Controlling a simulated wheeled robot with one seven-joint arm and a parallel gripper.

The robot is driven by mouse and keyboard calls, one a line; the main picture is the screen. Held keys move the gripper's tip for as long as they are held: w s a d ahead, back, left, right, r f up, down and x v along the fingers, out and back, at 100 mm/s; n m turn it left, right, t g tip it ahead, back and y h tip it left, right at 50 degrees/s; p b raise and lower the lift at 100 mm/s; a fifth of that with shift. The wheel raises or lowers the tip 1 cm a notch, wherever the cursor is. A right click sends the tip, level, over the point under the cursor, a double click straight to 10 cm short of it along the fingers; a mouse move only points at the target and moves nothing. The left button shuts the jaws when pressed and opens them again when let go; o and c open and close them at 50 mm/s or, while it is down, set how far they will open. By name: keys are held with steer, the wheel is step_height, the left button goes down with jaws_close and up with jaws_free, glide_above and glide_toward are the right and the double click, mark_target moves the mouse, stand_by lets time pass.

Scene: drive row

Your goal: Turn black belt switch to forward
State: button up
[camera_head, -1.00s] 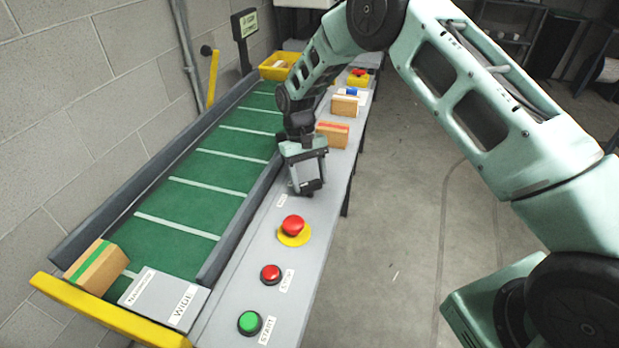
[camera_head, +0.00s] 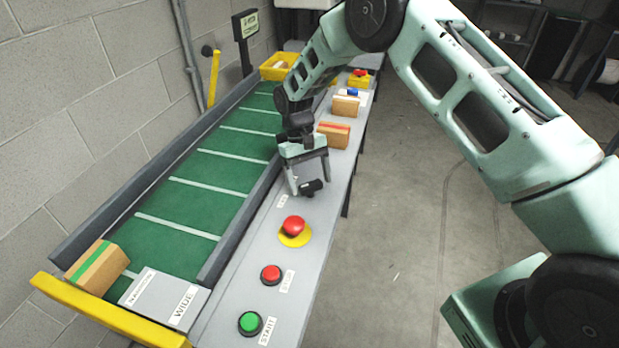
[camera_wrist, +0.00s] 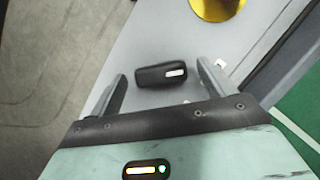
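The black belt switch (camera_wrist: 162,74) is a short black knob with a white mark near its right end in the wrist view. It lies roughly crosswise between my fingertips there. In the head view the black switch (camera_head: 312,187) sits on the grey control ledge, just beyond the red mushroom button. My gripper (camera_head: 308,182) is over it, pointing down. In the wrist view my gripper (camera_wrist: 163,80) is open, one finger off each end of the knob, with a visible gap on both sides. Nothing is held. The label by the switch is too small to read.
A red mushroom button on a yellow base (camera_head: 294,229), a red stop button (camera_head: 271,275) and a green start button (camera_head: 250,323) stand nearer on the ledge. Boxes (camera_head: 333,134) stand beyond my gripper. The green belt (camera_head: 175,235) runs alongside on the left.

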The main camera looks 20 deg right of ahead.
steer(key=b+v, duration=0.2)
steer(key=v, duration=1.5)
steer(key=shift+r, duration=0.2)
steer(key=shift+w, duration=0.1)
